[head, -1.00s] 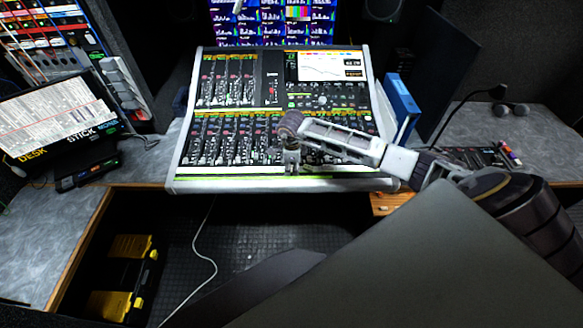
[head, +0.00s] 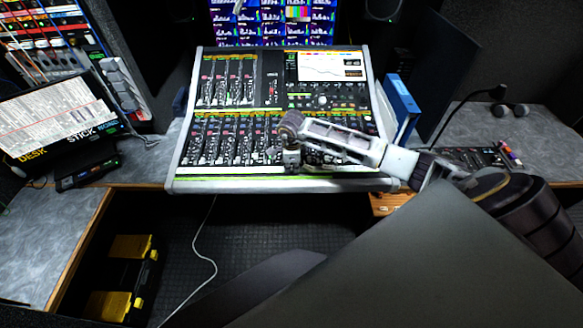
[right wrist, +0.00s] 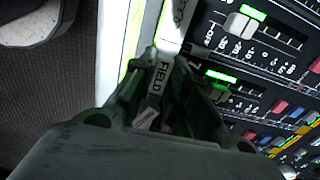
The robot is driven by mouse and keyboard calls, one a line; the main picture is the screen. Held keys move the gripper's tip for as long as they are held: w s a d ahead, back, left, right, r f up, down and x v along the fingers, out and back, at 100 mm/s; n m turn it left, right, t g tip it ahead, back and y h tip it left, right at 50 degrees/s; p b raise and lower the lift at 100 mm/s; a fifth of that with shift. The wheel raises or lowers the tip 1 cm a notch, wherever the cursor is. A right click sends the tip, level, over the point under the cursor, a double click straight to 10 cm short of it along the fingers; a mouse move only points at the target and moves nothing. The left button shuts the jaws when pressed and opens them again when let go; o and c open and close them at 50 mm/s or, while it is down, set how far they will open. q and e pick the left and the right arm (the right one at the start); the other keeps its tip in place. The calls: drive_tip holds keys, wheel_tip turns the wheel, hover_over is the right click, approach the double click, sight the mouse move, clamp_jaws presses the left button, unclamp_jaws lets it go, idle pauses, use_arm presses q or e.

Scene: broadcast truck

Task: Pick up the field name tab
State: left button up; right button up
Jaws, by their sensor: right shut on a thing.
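The field name tab (right wrist: 160,78) is a small pale strip with FIELD in dark letters. In the right wrist view it sits between the fingers of my right gripper (right wrist: 162,66), which is shut on it. In the head view the same gripper (head: 291,160) is at the near edge of the mixing console (head: 235,184), low over the front row of faders. The tab is too small to make out there. My left gripper is in neither view.
Console faders (right wrist: 240,24) with green-lit labels lie close beside the gripper. A blue binder (head: 402,100) stands right of the console. A microphone (head: 497,92) on a bent stalk is further right. A yellow and black case (head: 130,246) lies below on the floor.

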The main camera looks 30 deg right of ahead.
drive_tip(key=shift+r, duration=0.2)
wheel_tip(320, 180, up, 10)
drive_tip(key=b, duration=0.1)
drive_tip(key=shift+f, duration=0.15)
idle(0.3)
